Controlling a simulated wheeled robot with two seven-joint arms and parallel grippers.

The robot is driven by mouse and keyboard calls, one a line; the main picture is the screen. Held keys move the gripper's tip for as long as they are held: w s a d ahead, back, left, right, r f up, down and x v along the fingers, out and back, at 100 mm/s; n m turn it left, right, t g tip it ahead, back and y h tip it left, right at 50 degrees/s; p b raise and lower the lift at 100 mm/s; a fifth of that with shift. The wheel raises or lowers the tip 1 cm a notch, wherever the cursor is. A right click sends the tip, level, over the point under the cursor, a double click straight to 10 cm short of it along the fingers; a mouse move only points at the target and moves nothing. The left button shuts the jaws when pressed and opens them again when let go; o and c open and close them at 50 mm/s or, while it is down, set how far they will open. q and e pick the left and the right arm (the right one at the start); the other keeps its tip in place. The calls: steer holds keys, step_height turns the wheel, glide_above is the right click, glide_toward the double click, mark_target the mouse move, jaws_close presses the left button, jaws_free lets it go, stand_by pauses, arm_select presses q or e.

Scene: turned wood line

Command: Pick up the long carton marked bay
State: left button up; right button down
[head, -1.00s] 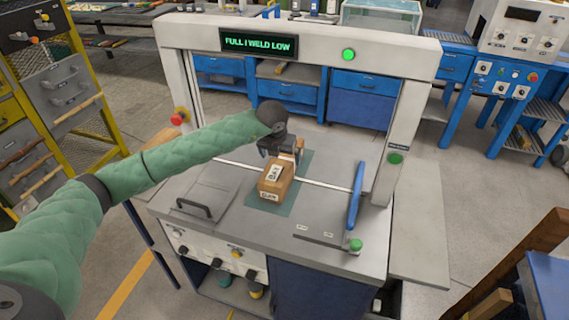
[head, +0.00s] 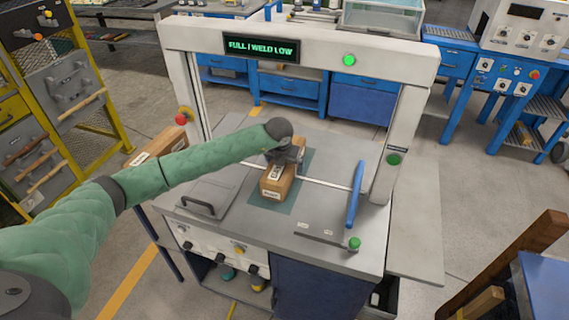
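A brown carton (head: 273,188) with white labels stands on the green mat (head: 289,206) under the frame of the grey machine table. The lettering on its labels is too small to read surely. My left gripper (head: 287,160) is down at the carton's far upper part, with its fingers beside or against it. The wrist hides part of the fingers, so I cannot tell whether they grip it. A second brown carton (head: 158,145), long and with a pale label, shows at the left, partly hidden behind my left arm. My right gripper is not in view.
The machine's grey frame (head: 397,150) arches over the table, with a lit display (head: 261,47). A blue handle (head: 354,195) rises to the right of the mat. A grey plate with a black handle (head: 201,207) lies left of it. The front right tabletop is mostly clear.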

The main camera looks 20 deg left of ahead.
arm_select(q)
steer(key=shift+f, duration=0.2)
steer(key=c, duration=1.4)
steer(key=shift+w, duration=0.1)
steer(key=shift+c, duration=0.8)
steer(key=shift+r, duration=0.15)
